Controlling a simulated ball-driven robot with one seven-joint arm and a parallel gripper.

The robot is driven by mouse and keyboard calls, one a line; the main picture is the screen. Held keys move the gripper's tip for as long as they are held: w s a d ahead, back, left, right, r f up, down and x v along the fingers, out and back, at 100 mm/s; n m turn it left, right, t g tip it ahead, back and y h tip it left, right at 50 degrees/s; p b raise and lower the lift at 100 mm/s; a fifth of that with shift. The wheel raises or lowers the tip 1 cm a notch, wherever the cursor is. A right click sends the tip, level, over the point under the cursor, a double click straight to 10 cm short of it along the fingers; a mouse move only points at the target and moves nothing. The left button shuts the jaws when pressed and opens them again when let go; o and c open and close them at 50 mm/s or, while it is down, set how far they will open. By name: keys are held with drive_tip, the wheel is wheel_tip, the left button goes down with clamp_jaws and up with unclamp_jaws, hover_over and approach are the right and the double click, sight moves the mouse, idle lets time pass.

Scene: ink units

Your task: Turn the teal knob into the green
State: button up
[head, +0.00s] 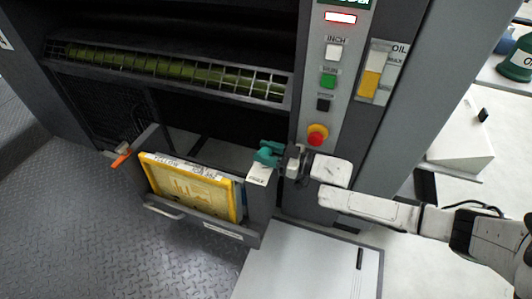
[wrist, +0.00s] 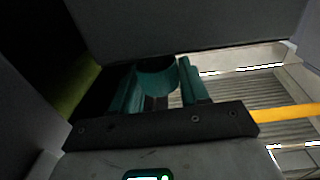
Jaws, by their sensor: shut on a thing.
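The teal knob (wrist: 157,76) shows in the wrist view as a rounded teal shape between the two teal fingers of my gripper (wrist: 162,86). The fingers are shut on it, one on each side. In the head view my gripper (head: 270,154) reaches in from the right to the top of the ink unit's right end, over a small white label plate (head: 259,174). The knob cannot be told apart from the teal fingers there. The green zone and any pointer cannot be made out in either view.
A yellow-framed tray (head: 190,190) stands in the unit left of my gripper. An orange-tipped lever (head: 122,157) sticks out farther left. A panel with a red stop button (head: 317,134) and a green button (head: 328,81) rises just above my gripper. A pale cabinet (head: 300,265) stands below.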

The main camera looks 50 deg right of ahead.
drive_tip(key=o, duration=0.9)
drive_tip(key=shift+o, duration=0.2)
drive_tip(key=shift+d, duration=0.1)
drive_tip(key=p+v, duration=0.3)
drive_tip(key=v, duration=0.7)
drive_tip(key=shift+s, duration=0.4)
drive_tip(key=shift+d, duration=0.1)
